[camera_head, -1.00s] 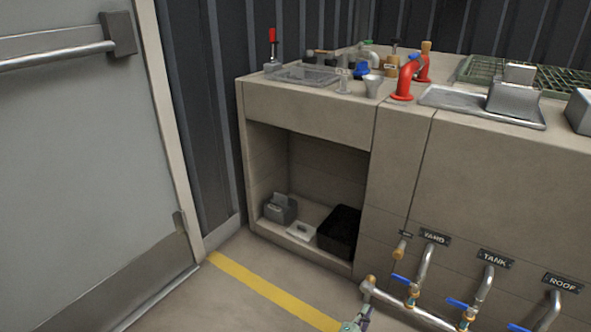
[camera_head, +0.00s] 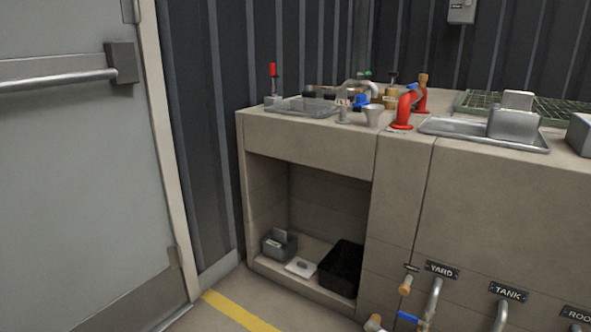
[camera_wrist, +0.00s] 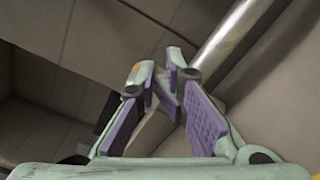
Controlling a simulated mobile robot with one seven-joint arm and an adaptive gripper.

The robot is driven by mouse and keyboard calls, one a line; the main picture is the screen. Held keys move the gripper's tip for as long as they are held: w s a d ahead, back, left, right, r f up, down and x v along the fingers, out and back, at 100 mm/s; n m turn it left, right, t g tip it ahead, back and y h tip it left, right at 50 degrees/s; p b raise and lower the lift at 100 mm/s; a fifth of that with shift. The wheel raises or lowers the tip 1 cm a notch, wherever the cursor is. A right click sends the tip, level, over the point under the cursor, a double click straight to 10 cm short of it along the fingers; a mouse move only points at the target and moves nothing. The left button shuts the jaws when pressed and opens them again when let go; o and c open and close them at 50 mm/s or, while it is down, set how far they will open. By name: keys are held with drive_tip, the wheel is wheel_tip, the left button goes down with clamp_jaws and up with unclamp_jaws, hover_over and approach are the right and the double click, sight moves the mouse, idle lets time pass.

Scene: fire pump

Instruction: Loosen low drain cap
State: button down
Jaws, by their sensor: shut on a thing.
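In the wrist view my gripper (camera_wrist: 160,80) has its two green fingers with purple pads drawn close together at the tips. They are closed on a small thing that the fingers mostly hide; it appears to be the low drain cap. A silvery pipe (camera_wrist: 232,42) runs up and right just beyond the right finger. In the head view my gripper is out of the picture. A brass fitting (camera_head: 375,322) of the low pipework shows at the bottom edge, and the pipework below it is cut off.
Pipes labelled YARD (camera_head: 442,270) and TANK (camera_head: 508,291) come out of the bench front, with a blue valve handle (camera_head: 408,316) near the YARD pipe. A black bin (camera_head: 341,268) stands in the open bay. A door (camera_head: 80,180) is at the left; floor between is clear.

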drive_tip(key=shift+w+a+r, duration=0.35)
drive_tip(key=shift+w+r, duration=0.25)
drive_tip(key=shift+w, duration=0.05)
drive_tip(key=shift+r, duration=0.15)
drive_tip(key=d+p+v, duration=0.1)
drive_tip(key=p+v, duration=0.3)
drive_tip(key=v, duration=0.2)
drive_tip(key=shift+s+a, duration=0.15)
drive_tip(key=shift+s, duration=0.3)
idle(0.3)
